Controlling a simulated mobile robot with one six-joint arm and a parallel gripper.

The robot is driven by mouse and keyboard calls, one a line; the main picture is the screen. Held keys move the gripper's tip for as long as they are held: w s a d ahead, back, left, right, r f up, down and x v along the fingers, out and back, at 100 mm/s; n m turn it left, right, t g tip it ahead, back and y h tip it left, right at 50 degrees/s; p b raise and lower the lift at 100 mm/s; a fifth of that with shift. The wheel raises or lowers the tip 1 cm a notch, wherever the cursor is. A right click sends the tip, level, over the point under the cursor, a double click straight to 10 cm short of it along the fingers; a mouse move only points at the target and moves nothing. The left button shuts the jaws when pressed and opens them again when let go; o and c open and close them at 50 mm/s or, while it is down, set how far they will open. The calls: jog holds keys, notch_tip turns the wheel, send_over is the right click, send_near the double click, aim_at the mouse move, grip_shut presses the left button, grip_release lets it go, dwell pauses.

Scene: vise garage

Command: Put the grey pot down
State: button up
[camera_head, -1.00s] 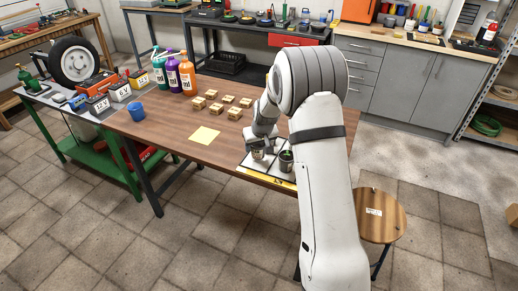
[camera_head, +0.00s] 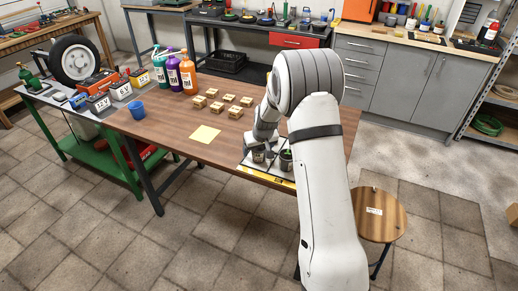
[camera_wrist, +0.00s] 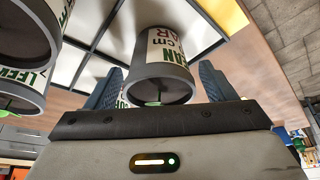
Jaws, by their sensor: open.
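The grey pot (camera_wrist: 160,84) has a white label with green and red print and a small green sprout. In the wrist view it is between the two spread fingers of my gripper (camera_wrist: 158,85), with its rim toward the palm. My gripper is open. In the head view the gripper (camera_head: 262,148) is low over the white-squared board (camera_head: 251,164), and the pot (camera_head: 259,157) is partly hidden by it. In the wrist view the pot's base appears to be on a white square; contact is hard to tell.
Other dark labelled pots (camera_wrist: 22,92) stand close by; one with a sprout (camera_head: 286,160) is just right of the gripper.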

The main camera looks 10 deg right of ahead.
jog(key=s+f+v, duration=0.1)
jog(key=s+v, duration=0.1)
jog(key=v, duration=0.7)
jog(key=s+a+f+v, duration=0.1)
jog(key=s+v, duration=0.1)
jog(key=v, duration=0.8)
jog(key=s+r+m+g, duration=0.1)
jog(key=s, duration=1.3)
jog(key=s+r, duration=0.2)
jog(key=s, duration=1.2)
jog(key=shift+d+r+m+g+h+b, duration=0.25)
jog(key=shift+r+m+g+h+b, duration=0.05)
jog(key=shift+m+g+b, duration=0.1)
